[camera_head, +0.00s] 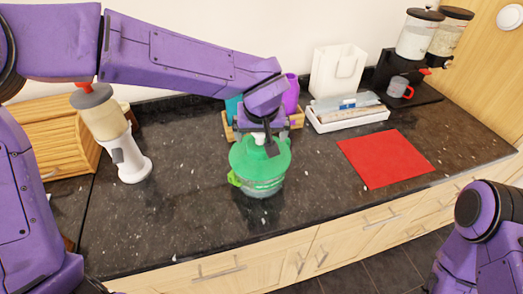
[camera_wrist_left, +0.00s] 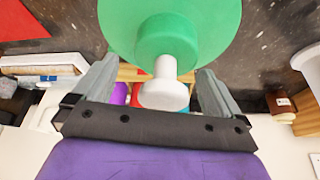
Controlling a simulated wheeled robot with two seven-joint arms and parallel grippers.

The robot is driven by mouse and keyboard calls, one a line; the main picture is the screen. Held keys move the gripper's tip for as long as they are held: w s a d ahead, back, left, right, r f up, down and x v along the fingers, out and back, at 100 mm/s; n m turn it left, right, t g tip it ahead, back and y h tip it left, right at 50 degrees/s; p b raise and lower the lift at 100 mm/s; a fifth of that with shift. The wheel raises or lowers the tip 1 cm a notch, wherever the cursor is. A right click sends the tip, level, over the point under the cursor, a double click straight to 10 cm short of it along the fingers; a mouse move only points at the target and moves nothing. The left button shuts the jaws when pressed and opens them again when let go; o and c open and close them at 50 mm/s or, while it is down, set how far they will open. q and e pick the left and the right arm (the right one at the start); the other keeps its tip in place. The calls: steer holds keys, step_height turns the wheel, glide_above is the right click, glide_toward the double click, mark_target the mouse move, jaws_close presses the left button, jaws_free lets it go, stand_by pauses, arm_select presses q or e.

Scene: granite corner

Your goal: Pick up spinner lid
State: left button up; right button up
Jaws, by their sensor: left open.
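The green spinner lid (camera_head: 262,165) sits on top of the spinner's clear bowl (camera_head: 262,190) on the dark counter. It also fills the top middle of the left wrist view (camera_wrist_left: 168,30), with its white knob (camera_wrist_left: 164,88) pointing toward me. My left gripper (camera_head: 267,143) is over the lid at its knob. In the left wrist view its two grey fingers (camera_wrist_left: 160,78) stand apart on either side of the knob, with gaps visible on both sides. My right gripper is not in view; only part of my right arm shows at the lower right.
A red mat (camera_head: 385,158) lies right of the spinner. A white tray (camera_head: 347,117) with flat items and a white holder (camera_head: 338,72) stand behind it. A white dispenser (camera_head: 128,160) stands left, near a wooden bread box (camera_head: 55,135). A wooden tray (camera_head: 229,130) with coloured items is just behind the spinner.

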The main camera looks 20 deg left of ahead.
arm_select(q)
steer(key=shift+w+f, duration=0.1)
steer(key=shift+f, duration=0.15)
steer(key=shift+s+r, duration=0.2)
steer(key=shift+s, duration=0.15)
steer(key=c, duration=1.8)
